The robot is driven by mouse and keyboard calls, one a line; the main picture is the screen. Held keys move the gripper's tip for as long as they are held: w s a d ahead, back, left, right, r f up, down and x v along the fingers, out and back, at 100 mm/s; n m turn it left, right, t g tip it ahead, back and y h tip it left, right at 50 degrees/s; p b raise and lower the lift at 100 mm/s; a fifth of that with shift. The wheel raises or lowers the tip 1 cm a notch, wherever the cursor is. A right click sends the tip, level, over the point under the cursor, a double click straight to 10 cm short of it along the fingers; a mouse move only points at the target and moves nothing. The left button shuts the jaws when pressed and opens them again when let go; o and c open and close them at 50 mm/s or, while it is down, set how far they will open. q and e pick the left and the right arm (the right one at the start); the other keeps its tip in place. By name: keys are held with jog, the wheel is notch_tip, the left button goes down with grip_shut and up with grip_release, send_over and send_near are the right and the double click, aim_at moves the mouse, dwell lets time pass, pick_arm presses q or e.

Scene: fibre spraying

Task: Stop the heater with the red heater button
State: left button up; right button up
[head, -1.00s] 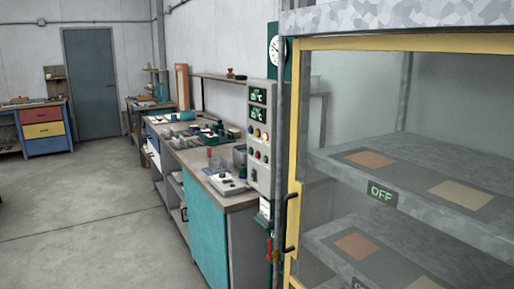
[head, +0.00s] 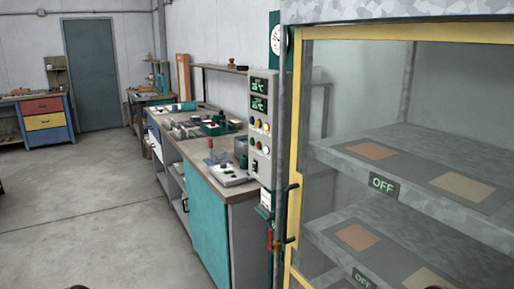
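A grey control panel (head: 262,168) stands on edge at the end of the workbench, left of the yellow-framed cabinet. It has two green-lit displays (head: 259,95) at the top and two rows of small coloured buttons (head: 259,125) below. Reddish and yellow ones show, but they are too small to tell which is the heater button. The glass-fronted cabinet (head: 295,145) has shelves with orange and tan patches and dark signs (head: 383,185) reading OFF in green. Neither gripper is in view; only small dark shapes show at the bottom edge.
A workbench (head: 240,193) with teal doors and loose items runs along the wall. A dark door handle (head: 291,210) sticks out from the cabinet's frame. A red-handled fitting (head: 269,241) hangs below the panel. The grey floor (head: 110,230) at left is open.

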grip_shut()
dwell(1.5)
